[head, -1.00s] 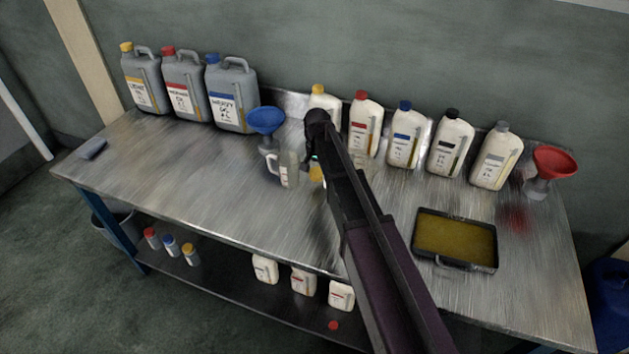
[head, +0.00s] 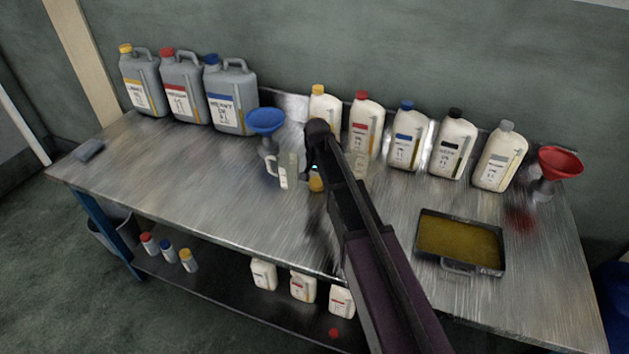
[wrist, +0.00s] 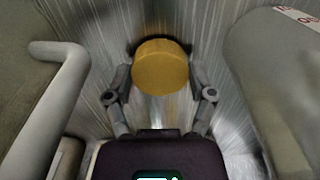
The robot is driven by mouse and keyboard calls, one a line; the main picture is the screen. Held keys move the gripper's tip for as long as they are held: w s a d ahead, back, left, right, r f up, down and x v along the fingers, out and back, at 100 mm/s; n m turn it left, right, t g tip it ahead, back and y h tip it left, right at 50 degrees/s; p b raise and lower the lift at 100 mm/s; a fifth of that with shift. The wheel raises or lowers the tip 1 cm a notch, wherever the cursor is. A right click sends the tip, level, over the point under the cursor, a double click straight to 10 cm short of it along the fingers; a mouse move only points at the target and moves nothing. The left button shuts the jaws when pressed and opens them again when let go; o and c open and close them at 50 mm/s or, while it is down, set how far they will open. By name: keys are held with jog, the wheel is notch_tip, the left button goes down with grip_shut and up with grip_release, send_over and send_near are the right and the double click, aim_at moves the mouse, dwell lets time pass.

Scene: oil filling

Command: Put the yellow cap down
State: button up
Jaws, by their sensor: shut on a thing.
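The yellow cap (wrist: 160,68) is between the two fingers of my gripper (wrist: 161,88) in the wrist view, and the gripper is shut on it. Its flat round face shows, with a dark shadow around its far edge on the metal surface. In the head view the yellow cap (head: 316,184) shows just left of my arm, low over the bench, right of the measuring jug. My gripper's fingers are mostly hidden there by my arm. I cannot tell whether the cap touches the bench (head: 215,195).
The measuring jug (head: 287,171) and blue funnel (head: 265,122) stand close to the left. White bottles (head: 405,142) line the back, with grey canisters (head: 232,100) at back left. A black tray (head: 460,243) lies right. The bench's left front is clear.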

aim_at(317, 181)
jog(key=shift+f, duration=0.3)
jog(key=o, duration=0.6)
jog(key=shift+o, duration=0.2)
jog(key=shift+r, duration=0.15)
notch_tip(317, 181, up, 13)
jog(key=p, duration=1.2)
jog(key=shift+f, duration=0.2)
jog(key=shift+p, duration=0.3)
jog(key=shift+s+r, duration=0.1)
